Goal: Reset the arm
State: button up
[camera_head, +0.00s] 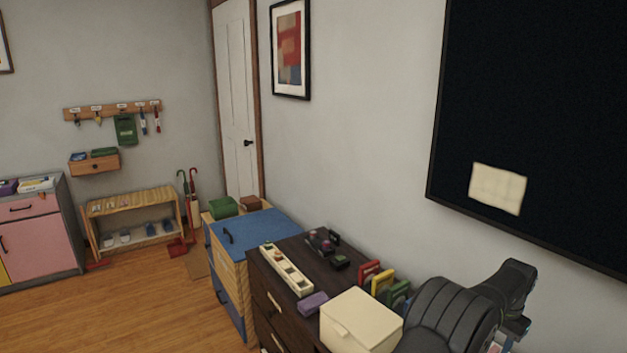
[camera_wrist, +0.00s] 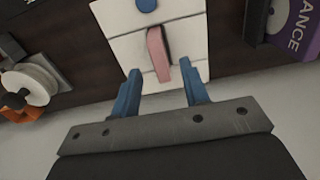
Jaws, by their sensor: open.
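My gripper (camera_wrist: 160,78) shows in the wrist view with its two blue fingers apart and nothing held between them. Past the fingertips is a white panel or tray (camera_wrist: 122,18) divided by thin lines. A pink strip-like piece (camera_wrist: 156,52) and a blue round piece (camera_wrist: 146,4) are on it. The pink piece appears between the fingertips in the picture; I cannot tell how far beyond them it is. In the head view my dark arm is at the lower right, and the gripper's fingers are not visible there.
In the wrist view, a purple item lettered "ANCE" (camera_wrist: 296,35) is at right and a white spool-like thing (camera_wrist: 30,84) at left. In the head view, a cream box (camera_head: 362,318) stands beside my arm on a dark dresser (camera_head: 257,283). Wooden floor (camera_head: 130,310) is open at left.

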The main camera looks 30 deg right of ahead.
aim_at(492, 351)
notch_tip(492, 351, down, 4)
jog(key=shift+f, duration=0.2)
jog(key=shift+r, duration=0.2)
notch_tip(492, 351, up, 17)
notch_tip(492, 351, down, 17)
jog(key=shift+r, duration=0.1)
notch_tip(492, 351, up, 7)
jog(key=shift+r, duration=0.1)
jog(key=s+a, duration=0.1)
jog(key=a, duration=0.6)
jog(key=shift+r, duration=0.3)
dwell(0.3)
